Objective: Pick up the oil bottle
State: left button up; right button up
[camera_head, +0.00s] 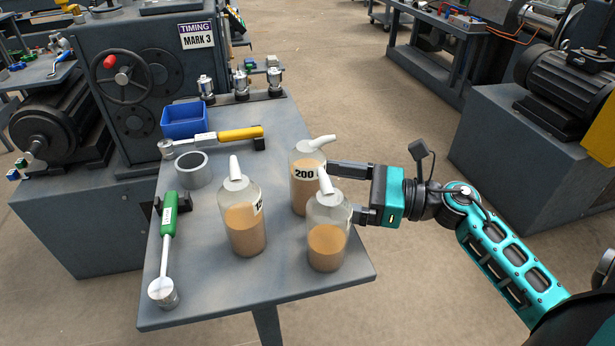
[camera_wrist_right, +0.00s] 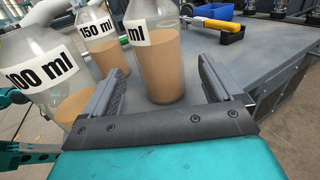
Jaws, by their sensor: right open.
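Three clear oil bottles with white spouts and tan oil stand upright on the grey table. The bottle labelled 200 (camera_head: 304,190) is at the back right; in the right wrist view it appears to be the bottle (camera_wrist_right: 160,65) ahead of and between the fingers. The front right bottle (camera_head: 327,245) is labelled 100 ml (camera_wrist_right: 45,75), with the left finger close beside it. The left bottle (camera_head: 245,228) reads 150 ml (camera_wrist_right: 100,40). My right gripper (camera_head: 342,190) is open and empty at the table's right edge. Its lower finger is partly hidden by the front bottle. My left gripper is out of view.
A blue bin (camera_head: 185,121), a yellow-handled wrench (camera_head: 238,133), a grey ring (camera_head: 193,170) and a green-handled tool (camera_head: 168,225) lie to the left and behind. Small metal fittings (camera_head: 241,85) stand at the back. The table's front strip is clear.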

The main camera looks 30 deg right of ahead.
aim_at(308, 181)
jog(key=x, duration=0.5)
jog(key=shift+c, duration=0.4)
jog(key=c, duration=1.1)
jog(key=shift+c, duration=0.7)
jog(key=shift+r, duration=0.15)
